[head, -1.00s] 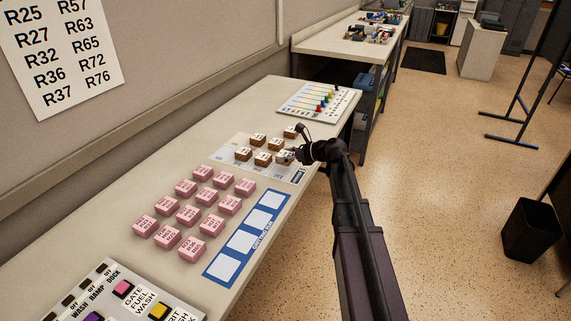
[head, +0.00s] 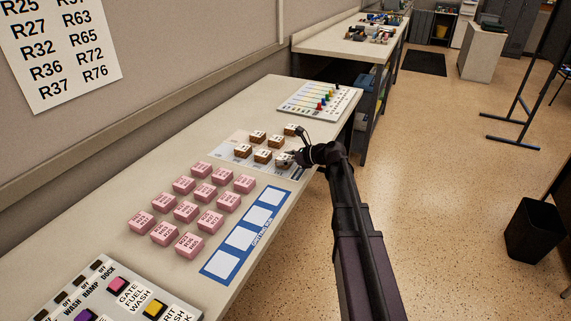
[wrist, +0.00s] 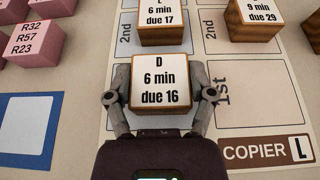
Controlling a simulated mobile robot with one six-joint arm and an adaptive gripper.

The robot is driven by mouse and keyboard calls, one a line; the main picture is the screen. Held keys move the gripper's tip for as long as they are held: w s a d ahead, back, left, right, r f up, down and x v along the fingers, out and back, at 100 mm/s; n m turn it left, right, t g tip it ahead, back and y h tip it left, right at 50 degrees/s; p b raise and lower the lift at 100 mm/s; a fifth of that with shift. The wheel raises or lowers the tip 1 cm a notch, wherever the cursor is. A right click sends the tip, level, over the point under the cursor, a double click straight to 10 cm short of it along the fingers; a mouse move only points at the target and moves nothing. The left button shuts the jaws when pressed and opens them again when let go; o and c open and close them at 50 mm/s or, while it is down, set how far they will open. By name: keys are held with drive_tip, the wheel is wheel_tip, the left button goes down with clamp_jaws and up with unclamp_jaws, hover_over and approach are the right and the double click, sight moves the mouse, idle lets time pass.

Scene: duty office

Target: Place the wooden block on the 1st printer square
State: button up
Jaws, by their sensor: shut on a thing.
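The wooden block (wrist: 160,82) labelled "D 6 min due 16" has a white top and brown sides. My gripper (wrist: 159,92) is shut on it, one finger at each side. It looks upright, over the lower part of the left column of printed squares; I cannot tell whether it touches the sheet. That column's lower label is hidden by the block and my gripper. Its "2nd" square holds another wooden block (wrist: 162,20), "due 17". In the head view my gripper (head: 289,158) is at the near right corner of the grey sheet (head: 222,150).
The right column is marked COPIER (wrist: 255,152); its "1st" square (wrist: 257,85) is bare and its "2nd" holds a block (wrist: 255,15). Several pink blocks (head: 186,211) and a blue strip (head: 245,236) lie to the left. A slider board (head: 318,99) lies beyond.

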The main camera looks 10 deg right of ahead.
drive_tip(key=shift+f, duration=0.3)
drive_tip(key=o, duration=1.1)
drive_tip(key=shift+r, duration=0.1)
drive_tip(key=shift+d+r, duration=0.1)
drive_tip(key=shift+r, duration=0.05)
drive_tip(key=shift+p+v, duration=2.25)
drive_tip(key=shift+v, duration=3.65)
